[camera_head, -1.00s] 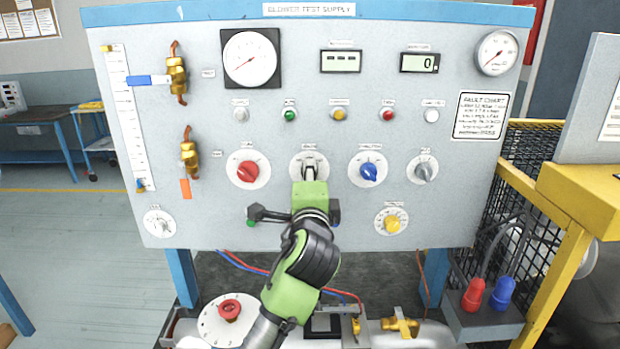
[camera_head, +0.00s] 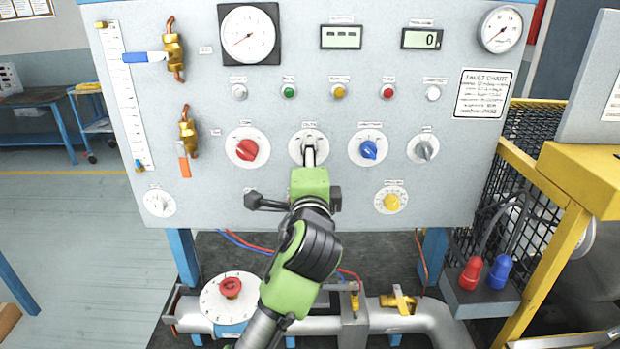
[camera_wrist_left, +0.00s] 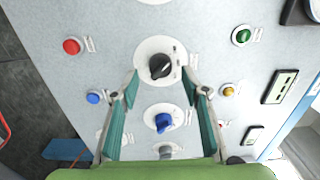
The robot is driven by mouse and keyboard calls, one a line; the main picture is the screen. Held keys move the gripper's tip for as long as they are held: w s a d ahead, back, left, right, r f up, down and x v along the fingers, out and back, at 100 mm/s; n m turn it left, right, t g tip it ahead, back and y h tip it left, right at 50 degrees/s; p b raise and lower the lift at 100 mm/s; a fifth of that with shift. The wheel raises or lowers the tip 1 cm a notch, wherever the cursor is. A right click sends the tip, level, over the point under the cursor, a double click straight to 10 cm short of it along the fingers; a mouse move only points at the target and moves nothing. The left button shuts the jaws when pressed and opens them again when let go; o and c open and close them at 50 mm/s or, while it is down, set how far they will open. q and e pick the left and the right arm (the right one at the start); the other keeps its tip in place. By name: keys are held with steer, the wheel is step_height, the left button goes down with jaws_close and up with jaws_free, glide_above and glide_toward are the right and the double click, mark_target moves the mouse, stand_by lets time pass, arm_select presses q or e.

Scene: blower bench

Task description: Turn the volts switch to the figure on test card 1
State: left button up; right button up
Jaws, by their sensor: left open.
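The volts switch is a round white dial (camera_head: 295,147) in the middle row of the grey panel, partly covered by my left gripper (camera_head: 309,152). In the left wrist view its black knob (camera_wrist_left: 160,66) shows with a pale pointer mark. My left gripper (camera_wrist_left: 162,76) is open, its two green-grey fingers on either side of the knob in the picture, with visible gaps. I cannot tell how far the fingertips are from the dial. The dial's figures are too small to read. No card is legible as test card 1. My right gripper is not in view.
A red knob (camera_head: 247,148) and a blue knob (camera_head: 368,149) flank the volts dial. A fault chart (camera_head: 483,94) is on the panel's right. Pipes with a red-handled dial (camera_head: 229,287) lie below.

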arm_select(q)
steer(key=s, duration=0.9)
